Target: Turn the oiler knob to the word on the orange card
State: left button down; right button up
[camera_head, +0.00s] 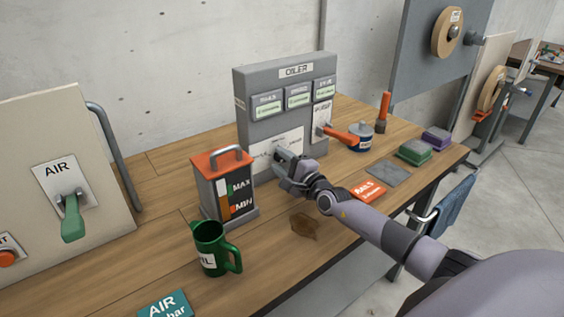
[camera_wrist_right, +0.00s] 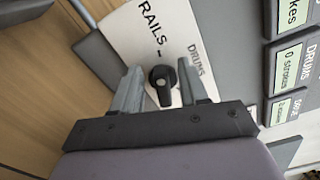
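The grey oiler (camera_head: 258,128) stands at the back of the bench with a white plate on its lower front. In the right wrist view a black round knob (camera_wrist_right: 163,77) with a raised grip sits on the plate (camera_wrist_right: 138,28), which reads RAILS and DRUMS. I cannot tell surely which word the knob points to. My right gripper (camera_head: 281,161) is at the oiler front and hides the knob in the head view. In the wrist view its fingers (camera_wrist_right: 163,68) are apart, one each side of the knob, with gaps visible. The orange card (camera_head: 369,190) reads RAILS.
A grey tank with an orange top (camera_head: 222,164) and a green mug (camera_head: 212,250) stand left of my right arm. A brown spill (camera_head: 305,227) lies on the bench.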

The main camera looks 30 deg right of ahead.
jog(key=shift+s, duration=0.15)
jog(key=shift+s+d+p, duration=0.15)
jog(key=shift+s+p, duration=0.1)
jog(key=shift+s, duration=1.45)
jog(key=shift+s+d+p, duration=0.15)
jog(key=shift+s+p, duration=0.1)
jog(key=shift+s, duration=1.45)
